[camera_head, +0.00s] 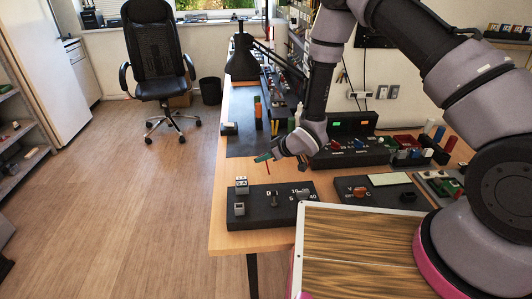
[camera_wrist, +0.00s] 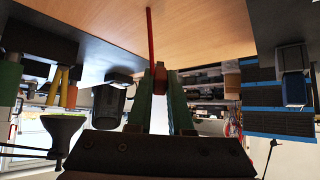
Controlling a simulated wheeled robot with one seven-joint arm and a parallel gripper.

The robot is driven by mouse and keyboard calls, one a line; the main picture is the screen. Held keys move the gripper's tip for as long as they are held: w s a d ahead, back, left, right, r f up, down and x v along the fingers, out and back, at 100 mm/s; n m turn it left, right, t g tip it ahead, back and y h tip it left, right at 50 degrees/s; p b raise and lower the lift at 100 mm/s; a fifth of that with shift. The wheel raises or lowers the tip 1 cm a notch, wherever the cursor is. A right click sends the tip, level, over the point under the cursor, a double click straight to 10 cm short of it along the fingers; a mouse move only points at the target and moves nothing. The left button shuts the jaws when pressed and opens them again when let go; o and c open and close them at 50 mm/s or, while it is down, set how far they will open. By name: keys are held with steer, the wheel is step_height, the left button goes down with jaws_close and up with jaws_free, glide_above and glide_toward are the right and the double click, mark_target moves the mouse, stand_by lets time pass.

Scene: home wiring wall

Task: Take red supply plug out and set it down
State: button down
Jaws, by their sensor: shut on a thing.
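The red supply plug (camera_wrist: 160,76) is between my gripper's green fingertips (camera_wrist: 160,92) in the wrist view. A thin red shaft (camera_wrist: 151,38) runs from it toward the wooden table top. In the head view my gripper (camera_head: 264,157) is shut on the plug, above the table near its left edge. Only a thin red line of the plug (camera_head: 268,168) shows below the fingers there. The black supply unit (camera_head: 350,149) with green and orange displays stands to the right of my gripper, apart from the plug. My arm hides part of its left end.
A dark block with small grey parts (camera_head: 271,217) lies at the table's front left. A second dark panel (camera_head: 351,184) is right of it. A black desk lamp (camera_head: 242,62) stands behind. Bare table top (camera_head: 232,172) shows near the left edge.

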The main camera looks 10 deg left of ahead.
steer(key=shift+f, duration=2.15)
steer(key=c, duration=0.8)
jaws_free()
steer(key=shift+o, duration=0.2)
steer(key=shift+d+r, duration=0.1)
steer(key=v, duration=1)
steer(key=shift+s+r, duration=0.2)
steer(key=shift+r, duration=0.05)
steer(key=shift+d, duration=0.1)
